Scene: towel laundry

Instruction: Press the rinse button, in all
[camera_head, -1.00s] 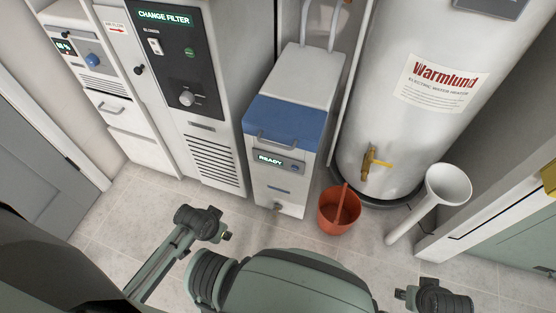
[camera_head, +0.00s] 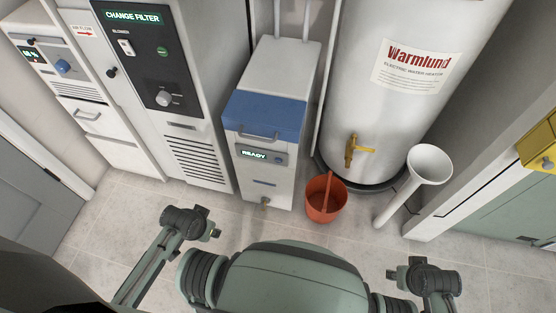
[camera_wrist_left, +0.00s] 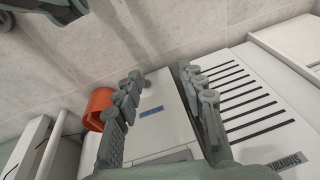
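The white machine (camera_head: 262,185) with a blue lid (camera_head: 262,113) stands at the centre of the head view. Its front panel has a lit READY display (camera_head: 254,154) and a small dark round control (camera_head: 279,158) to the right; I cannot read any rinse label. In the left wrist view my left gripper (camera_wrist_left: 160,75) is open and empty, with its fingers apart. Beyond them is a white front with a blue strip (camera_wrist_left: 151,111), apart from the fingers. In the head view my left wrist (camera_head: 186,222) is front left of the machine. My right wrist (camera_head: 425,278) is at lower right; its fingers cannot be made out.
An orange bucket (camera_head: 325,199) stands right of the machine, before the water heater (camera_head: 385,125). A white funnel-topped pipe (camera_head: 428,166) is further right. The tall CHANGE FILTER cabinet (camera_head: 200,145) stands left. Tiled floor (camera_head: 105,225) in front is clear.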

